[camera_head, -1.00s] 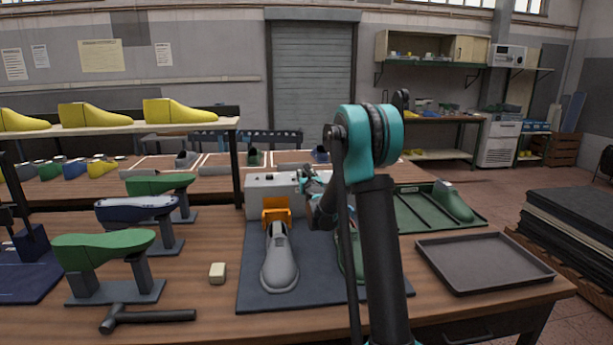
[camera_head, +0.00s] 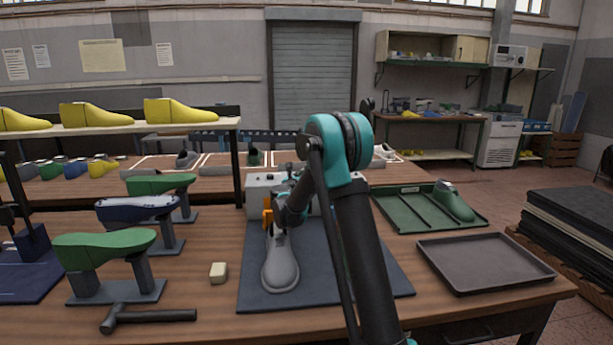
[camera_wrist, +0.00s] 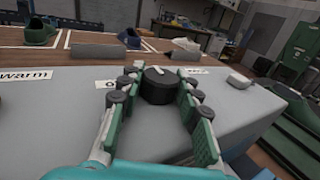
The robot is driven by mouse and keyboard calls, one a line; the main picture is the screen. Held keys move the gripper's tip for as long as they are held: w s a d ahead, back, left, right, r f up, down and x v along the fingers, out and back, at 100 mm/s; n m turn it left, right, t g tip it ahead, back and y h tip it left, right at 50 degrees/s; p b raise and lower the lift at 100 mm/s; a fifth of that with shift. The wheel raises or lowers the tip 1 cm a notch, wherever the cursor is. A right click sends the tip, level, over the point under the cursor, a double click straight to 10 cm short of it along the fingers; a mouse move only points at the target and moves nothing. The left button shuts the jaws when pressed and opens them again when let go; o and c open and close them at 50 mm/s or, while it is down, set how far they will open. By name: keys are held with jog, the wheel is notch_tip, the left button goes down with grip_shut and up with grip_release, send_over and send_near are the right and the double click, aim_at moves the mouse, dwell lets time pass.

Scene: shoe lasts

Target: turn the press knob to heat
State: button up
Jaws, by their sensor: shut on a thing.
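The press (camera_head: 258,193) is a pale grey box at the back of the dark mat in the head view. Its top (camera_wrist: 60,120) fills much of the wrist view. A round black knob (camera_wrist: 160,88) with a white pointer mark stands on it, the mark toward the far side, slightly left. My gripper (camera_wrist: 158,80) is shut on the knob, one finger on each side. A "warm" label (camera_wrist: 25,75) shows at left. A second label (camera_wrist: 105,84) and a third label (camera_wrist: 194,71) are partly hidden by the fingers. The gripper also shows above the press (camera_head: 289,178).
A grey last (camera_head: 281,265) lies on the mat (camera_head: 255,295) before an orange part (camera_head: 267,217). Green lasts on stands (camera_head: 105,250) are at left, beside a hammer (camera_head: 150,317). A green tray (camera_head: 410,215) and an empty dark tray (camera_head: 485,262) are at right.

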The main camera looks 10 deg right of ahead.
jog(key=o, duration=1.2)
jog(key=v, duration=1.2)
